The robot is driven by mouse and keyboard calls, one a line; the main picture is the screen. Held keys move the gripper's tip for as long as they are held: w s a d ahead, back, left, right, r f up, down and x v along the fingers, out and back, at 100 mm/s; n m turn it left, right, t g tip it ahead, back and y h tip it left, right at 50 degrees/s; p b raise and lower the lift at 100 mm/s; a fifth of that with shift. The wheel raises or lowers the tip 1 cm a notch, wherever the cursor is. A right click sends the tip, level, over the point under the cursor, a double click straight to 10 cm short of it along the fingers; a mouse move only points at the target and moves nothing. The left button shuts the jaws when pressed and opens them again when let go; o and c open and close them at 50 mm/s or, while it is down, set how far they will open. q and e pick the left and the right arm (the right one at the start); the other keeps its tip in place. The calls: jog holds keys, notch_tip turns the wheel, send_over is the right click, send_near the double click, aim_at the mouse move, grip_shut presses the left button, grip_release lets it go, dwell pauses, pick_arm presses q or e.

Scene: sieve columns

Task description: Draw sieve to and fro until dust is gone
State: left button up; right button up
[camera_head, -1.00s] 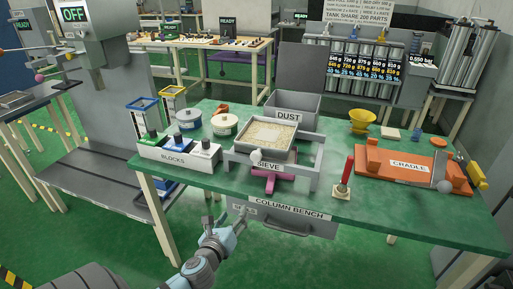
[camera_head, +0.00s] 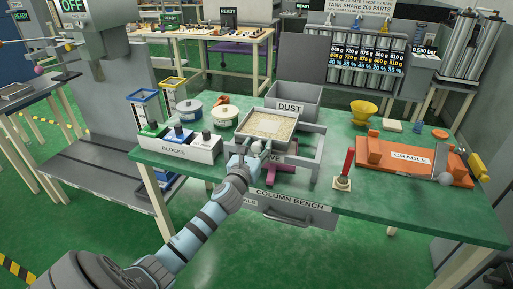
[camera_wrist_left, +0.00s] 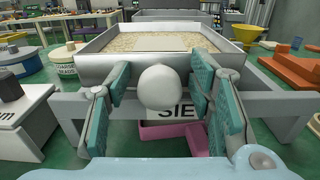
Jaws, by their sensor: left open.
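The sieve (camera_head: 272,125) is a square metal tray of beige grains on a grey frame marked SIEVE, with a paler square patch on the grains. It also shows in the left wrist view (camera_wrist_left: 95,68). A white round knob (camera_wrist_left: 160,88) is on its front. My left gripper (camera_head: 250,156) is at the sieve's front. In the left wrist view its teal-padded fingers (camera_wrist_left: 160,95) stand open on either side of the knob, with gaps visible. A grey DUST bin (camera_head: 293,102) stands behind the sieve. My right gripper is not in view.
A white BLOCKS box (camera_head: 178,148) and two lidded tubs (camera_head: 224,117) are left of the sieve. A red-handled tool (camera_head: 346,168), a yellow funnel (camera_head: 362,110) and the orange CRADLE (camera_head: 400,160) are right. A pink piece (camera_head: 283,173) lies under the frame.

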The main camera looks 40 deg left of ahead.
aim_at(282, 145)
pick_arm(q)
grip_shut()
jog(key=d+p, duration=0.1)
jog(key=d, duration=0.1)
jog(key=w+d, duration=0.1)
jog(key=d, duration=0.1)
jog(key=w+d+p, duration=0.1)
jog(key=d, duration=0.1)
jog(key=shift+d+p, duration=0.1)
jog(key=shift+p, duration=0.2)
jog(key=shift+w+d, duration=0.2)
jog(key=shift+d, duration=0.15)
grip_release()
